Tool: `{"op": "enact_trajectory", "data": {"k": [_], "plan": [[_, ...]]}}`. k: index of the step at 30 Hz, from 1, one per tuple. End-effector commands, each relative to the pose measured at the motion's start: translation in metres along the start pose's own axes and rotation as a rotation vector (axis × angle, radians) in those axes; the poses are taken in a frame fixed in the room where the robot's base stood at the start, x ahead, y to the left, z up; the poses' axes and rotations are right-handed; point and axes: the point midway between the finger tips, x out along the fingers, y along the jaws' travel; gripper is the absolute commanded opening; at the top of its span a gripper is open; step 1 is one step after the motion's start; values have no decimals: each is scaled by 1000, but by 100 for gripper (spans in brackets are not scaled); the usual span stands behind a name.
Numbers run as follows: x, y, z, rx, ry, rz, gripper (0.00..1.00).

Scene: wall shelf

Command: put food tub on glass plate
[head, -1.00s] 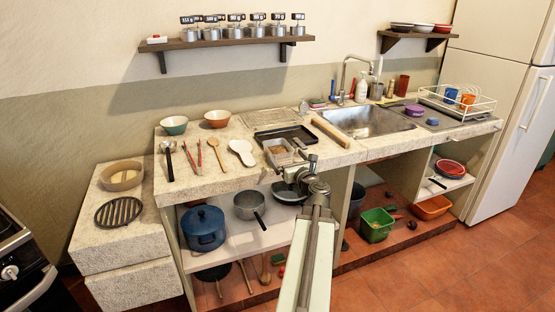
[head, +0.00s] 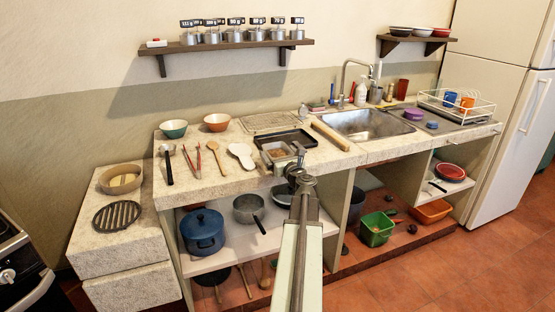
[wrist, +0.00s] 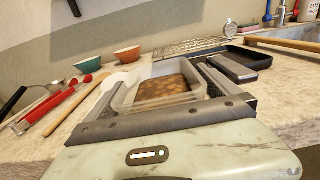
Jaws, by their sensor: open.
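The food tub (head: 278,153) is a clear rectangular box with brown food in it. It stands on the stone counter near the front edge, left of the sink. In the wrist view the tub (wrist: 160,88) lies between the dark fingers of my gripper (wrist: 157,84). The fingers are open, one along each side of the tub; whether they touch it I cannot tell. In the head view my gripper (head: 284,155) is at the counter edge, partly covering the tub. I cannot make out a glass plate for certain in either view.
A dark tray (head: 285,137) lies close behind the tub, with a wooden rolling pin (head: 331,134) to its right. A white spoon rest (head: 241,155) and wooden spoon (head: 218,157) lie to the left. The sink (head: 365,124) is further right. Bowls (head: 216,122) stand behind.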

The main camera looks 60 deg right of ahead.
Motion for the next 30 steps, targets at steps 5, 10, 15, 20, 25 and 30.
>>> {"op": "enact_trajectory", "data": {"k": [5,10,15,20,25,30], "plan": [[5,0,0,0,0,-1,100],[5,0,0,0,0,-1,69],[5,0,0,0,0,-1,22],[5,1,0,0,0,0,17],[5,1,2,0,0,0,17],[5,1,9,0,0,0,17]]}}
